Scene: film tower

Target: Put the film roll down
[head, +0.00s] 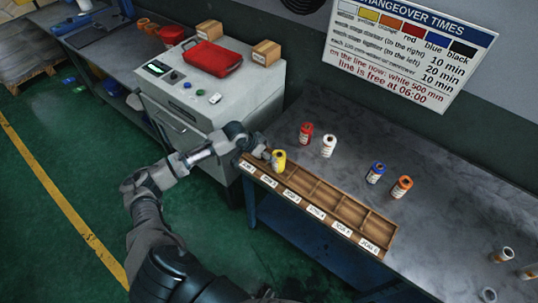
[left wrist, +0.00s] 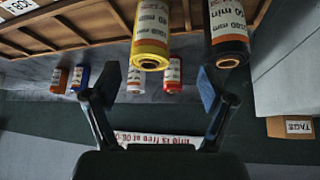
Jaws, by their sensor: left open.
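The yellow film roll (head: 278,160) stands upright at the left end of the wooden tray (head: 340,203), apparently in the second compartment. In the left wrist view the yellow roll (left wrist: 150,40) shows just beyond and between my left fingers, beside a black roll (left wrist: 230,35). My left gripper (head: 266,152) is at the tray's left end, right behind the yellow roll. In the left wrist view its fingers (left wrist: 160,84) are spread apart with nothing clamped between them. The black roll is mostly hidden by the gripper in the head view. My right gripper is not in view.
Red (head: 305,132), white (head: 328,145), blue (head: 375,172) and orange (head: 402,187) rolls stand on the bench (head: 440,215) behind the tray. Small cores (head: 502,255) stand at the right. A grey machine (head: 210,100) stands left of the tray. The tray's right compartments are empty.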

